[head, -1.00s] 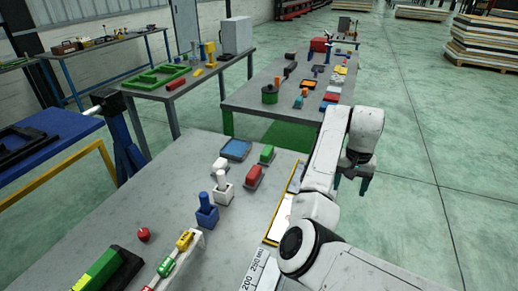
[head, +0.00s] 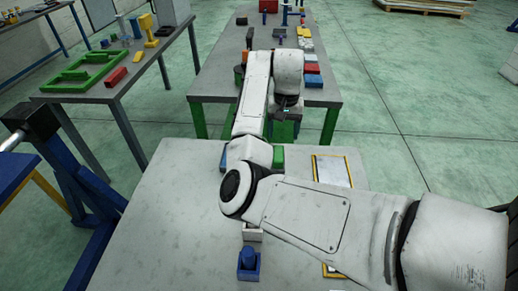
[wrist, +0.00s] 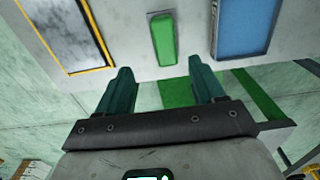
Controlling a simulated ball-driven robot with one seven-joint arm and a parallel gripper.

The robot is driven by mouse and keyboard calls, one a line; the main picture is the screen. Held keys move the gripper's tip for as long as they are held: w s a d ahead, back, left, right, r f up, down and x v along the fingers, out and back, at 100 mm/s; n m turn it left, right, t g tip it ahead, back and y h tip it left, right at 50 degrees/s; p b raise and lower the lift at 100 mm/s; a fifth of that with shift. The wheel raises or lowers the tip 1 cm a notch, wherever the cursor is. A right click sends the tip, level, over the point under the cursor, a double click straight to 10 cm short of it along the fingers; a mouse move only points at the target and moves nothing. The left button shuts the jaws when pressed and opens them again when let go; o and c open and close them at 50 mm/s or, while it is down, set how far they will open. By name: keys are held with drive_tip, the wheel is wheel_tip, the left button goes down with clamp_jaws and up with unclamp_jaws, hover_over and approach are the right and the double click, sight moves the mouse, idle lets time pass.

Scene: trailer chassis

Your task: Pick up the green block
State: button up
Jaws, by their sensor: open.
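The green block (head: 278,157) lies near the far edge of the grey table, partly hidden by my arm in the head view. In the wrist view the green block (wrist: 162,40) shows whole, lying lengthwise away from the table edge. My gripper (wrist: 162,74) is open and empty, its two dark green fingers wide apart. The block appears beyond the fingertips and lined up with the gap between them, not touching either. In the head view my gripper (head: 287,108) is past the table's far edge, its fingers hard to make out.
A yellow-edged panel (head: 332,170) lies right of the block. A blue tray (wrist: 245,28) lies on its other side. A blue holder (head: 249,264) stands nearer on the table. Another table (head: 215,85) with several items stands beyond a gap of floor.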

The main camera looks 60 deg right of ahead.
sight(279, 153)
drive_tip(key=shift+w+f, duration=0.15)
drive_tip(key=shift+w, duration=0.2)
drive_tip(key=f+p, duration=0.1)
drive_tip(key=f, duration=0.4)
drive_tip(key=shift+w, duration=0.2)
drive_tip(key=shift+s+a+f+p, duration=0.15)
drive_tip(key=shift+f+p, duration=0.6)
drive_tip(key=shift+f, duration=1.95)
drive_tip(key=c, duration=1.1)
drive_tip(key=shift+r, duration=0.1)
drive_tip(key=shift+c, duration=0.2)
